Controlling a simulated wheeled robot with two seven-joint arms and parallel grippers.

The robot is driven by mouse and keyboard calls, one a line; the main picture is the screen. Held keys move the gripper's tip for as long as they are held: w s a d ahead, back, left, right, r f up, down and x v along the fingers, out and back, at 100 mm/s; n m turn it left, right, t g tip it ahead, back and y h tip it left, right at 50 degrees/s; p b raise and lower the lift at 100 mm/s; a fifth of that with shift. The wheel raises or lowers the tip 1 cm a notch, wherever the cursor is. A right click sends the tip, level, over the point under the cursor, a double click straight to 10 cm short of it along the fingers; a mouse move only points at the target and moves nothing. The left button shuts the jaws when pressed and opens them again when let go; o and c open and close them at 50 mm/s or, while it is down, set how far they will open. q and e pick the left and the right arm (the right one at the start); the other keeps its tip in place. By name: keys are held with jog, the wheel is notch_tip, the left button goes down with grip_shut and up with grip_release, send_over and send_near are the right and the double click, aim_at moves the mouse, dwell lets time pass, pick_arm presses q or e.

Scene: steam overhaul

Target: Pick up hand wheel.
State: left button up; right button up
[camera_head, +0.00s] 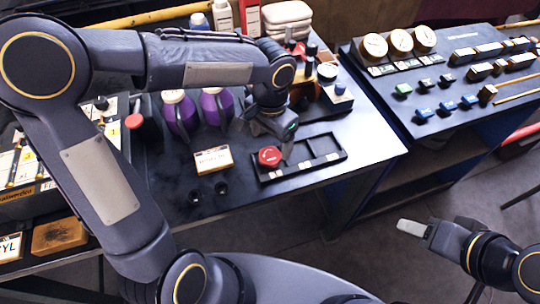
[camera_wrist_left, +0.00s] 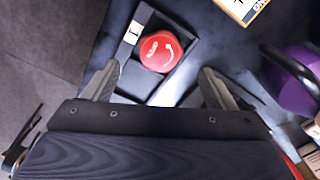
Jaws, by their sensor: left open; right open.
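The red hand wheel (camera_head: 269,156), a round knob with white markings on top, sits in the left end of a black compartment tray (camera_head: 318,171). In the left wrist view the hand wheel (camera_wrist_left: 160,50) is just ahead of the fingertips and roughly midway between them. My left gripper (camera_head: 286,143) is open and empty, pointing down beside and above the hand wheel; its fingers (camera_wrist_left: 160,82) are apart from it. My right gripper (camera_head: 412,228) is open and empty, off the table at the lower right; its second finger is hard to make out.
A white-topped label block (camera_head: 213,160) stands left of the tray, with two small black cups (camera_head: 208,192) in front. Purple jugs (camera_head: 180,113) stand behind. A second table (camera_head: 440,100) with gauges and coloured blocks is at the right. The table's right end (camera_head: 368,135) is clear.

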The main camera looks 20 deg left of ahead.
aim_at(270, 155)
pick_arm(q)
notch_tip(270, 155, down, 6)
jog(key=shift+s+r, duration=0.1)
jog(key=shift+r, duration=0.05)
jog(key=c, duration=1.2)
jog(key=shift+c, duration=0.3)
jog(key=shift+r, duration=0.15)
